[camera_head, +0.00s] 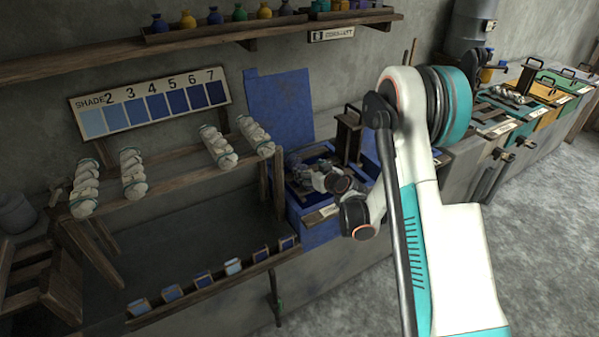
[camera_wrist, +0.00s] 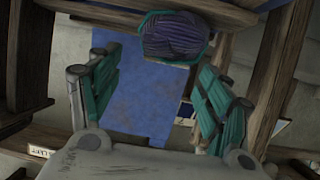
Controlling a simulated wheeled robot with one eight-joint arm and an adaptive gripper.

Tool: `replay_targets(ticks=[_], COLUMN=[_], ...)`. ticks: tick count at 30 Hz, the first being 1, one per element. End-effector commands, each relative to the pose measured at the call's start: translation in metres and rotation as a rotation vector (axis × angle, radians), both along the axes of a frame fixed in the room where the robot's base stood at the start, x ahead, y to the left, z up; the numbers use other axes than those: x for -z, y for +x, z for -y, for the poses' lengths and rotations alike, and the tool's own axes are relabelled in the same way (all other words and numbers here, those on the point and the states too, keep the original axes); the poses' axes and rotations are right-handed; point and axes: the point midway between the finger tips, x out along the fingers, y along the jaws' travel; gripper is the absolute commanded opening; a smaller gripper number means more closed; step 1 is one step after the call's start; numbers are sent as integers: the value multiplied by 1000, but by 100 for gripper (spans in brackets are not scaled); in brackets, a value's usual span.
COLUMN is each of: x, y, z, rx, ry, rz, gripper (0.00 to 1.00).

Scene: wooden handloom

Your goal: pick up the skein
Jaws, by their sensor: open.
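A dark blue-purple skein (camera_wrist: 174,36) with a teal tie shows at the top of the wrist view, beyond my fingertips. My gripper (camera_wrist: 157,75) is open, with its teal-padded fingers wide apart and nothing between them. The skein appears apart from both fingers, slightly nearer the right one in that view. In the head view my gripper (camera_head: 299,166) is over the blue vat (camera_head: 316,228), where my wrist hides much of what is there. I cannot make out the dark skein in the head view. Several cream skeins (camera_head: 133,174) hang on the wooden rack (camera_head: 180,174).
A shelf (camera_head: 180,43) with small jars runs above. A wooden post frame (camera_head: 347,135) stands close behind my wrist. More vats (camera_head: 510,118) line the right; the floor (camera_head: 545,215) there is clear.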

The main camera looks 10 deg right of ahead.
Motion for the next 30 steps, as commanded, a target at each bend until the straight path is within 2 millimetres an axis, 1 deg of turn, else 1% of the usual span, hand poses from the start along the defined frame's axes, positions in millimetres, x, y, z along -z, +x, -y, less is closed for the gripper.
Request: replay_targets(ticks=[1, 3, 9, 13, 17, 21, 28, 29, 30], x=[5, 8, 10, 17, 28, 33, 32, 31, 31], y=[8, 14, 23, 32, 48, 64, 66, 66, 66], z=[-2, -5, -7, -10, -16, -20, -20, -20, -20], rx=[-1, -1, 0, 0, -1, -1, 0, 0, 0], ry=[0, 1, 0, 0, 1, 0, 1, 1, 1], rz=[0, 0, 0, 0, 0, 0, 0, 0, 0], gripper=[72, 72, 72, 72, 72, 72, 72, 69, 60])
